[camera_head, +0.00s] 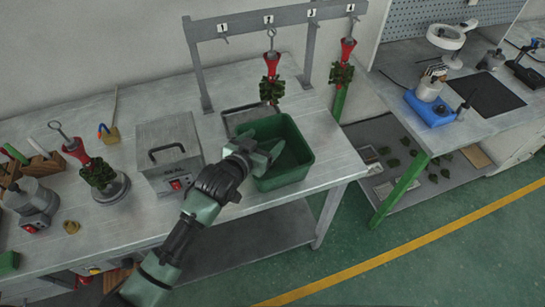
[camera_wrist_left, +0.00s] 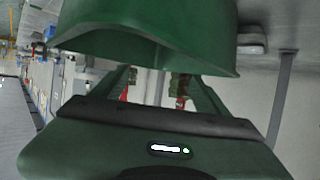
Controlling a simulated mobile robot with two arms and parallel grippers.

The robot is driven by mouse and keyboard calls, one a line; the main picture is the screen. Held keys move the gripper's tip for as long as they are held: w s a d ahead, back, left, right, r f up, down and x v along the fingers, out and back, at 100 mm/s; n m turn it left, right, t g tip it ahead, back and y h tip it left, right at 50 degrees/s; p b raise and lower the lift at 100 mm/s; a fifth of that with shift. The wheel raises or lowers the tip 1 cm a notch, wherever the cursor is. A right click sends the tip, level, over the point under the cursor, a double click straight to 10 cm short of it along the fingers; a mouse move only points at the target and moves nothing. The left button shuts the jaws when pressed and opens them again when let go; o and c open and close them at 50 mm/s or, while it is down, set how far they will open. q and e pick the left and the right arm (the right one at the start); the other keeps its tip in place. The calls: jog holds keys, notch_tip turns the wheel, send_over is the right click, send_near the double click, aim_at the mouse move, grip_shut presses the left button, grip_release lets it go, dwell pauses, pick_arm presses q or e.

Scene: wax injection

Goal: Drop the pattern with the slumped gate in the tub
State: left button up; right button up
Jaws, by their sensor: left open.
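The green tub (camera_head: 300,172) stands on the near right part of the steel bench. My left gripper (camera_head: 272,154) is over the left side of the tub, with its jaws open and nothing seen between them. Its fingers (camera_wrist_left: 165,88) also show in the left wrist view. Small dark green wax patterns (camera_head: 405,142) lie apart on a grey lower surface at the right; a slumped gate cannot be made out on any of them. Part of the tub's inside is hidden by the gripper. My right gripper is not in view.
Green wax trees with red cups (camera_head: 271,66) hang from the numbered rack (camera_head: 275,18) behind the tub. A shallow tray (camera_head: 236,121) lies behind the tub. A grey box (camera_head: 168,150) and another tree (camera_head: 97,174) on a stand are to the left.

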pick_arm(q)
jog(key=b+v, duration=0.1)
jog(key=v, duration=0.6)
dwell(0.3)
